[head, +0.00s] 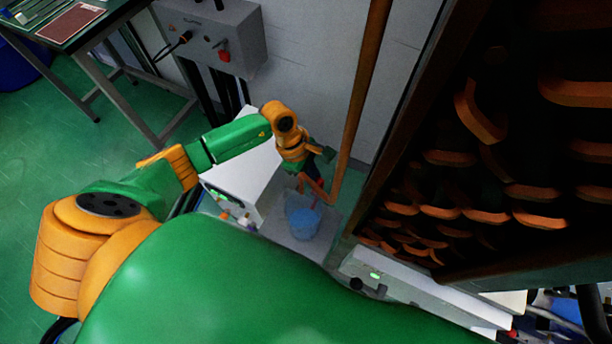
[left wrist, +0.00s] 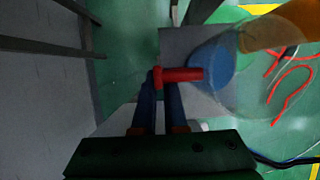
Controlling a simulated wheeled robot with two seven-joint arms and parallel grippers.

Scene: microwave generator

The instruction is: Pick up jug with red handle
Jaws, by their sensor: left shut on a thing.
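The jug (head: 302,218) is clear with a blue lower part. It appears over a small grey surface in the middle of the head view, and its red handle (head: 313,190) points up toward my left gripper (head: 318,174). In the left wrist view, the jug (left wrist: 212,65) is right of centre and its red handle (left wrist: 185,74) reaches left to the fingertips. My left gripper (left wrist: 159,82), with blue fingers, is shut on the end of the handle. Whether the jug's base touches the grey surface is unclear. My right gripper is in neither view.
A grey surface (head: 275,232) lies under the jug, with a white box (head: 245,170) to its left. A brown vertical pipe (head: 362,95) stands close to the handle on the right. A dark cabinet with copper loops (head: 480,215) fills the right side. Red cables (left wrist: 290,85) show beyond the jug.

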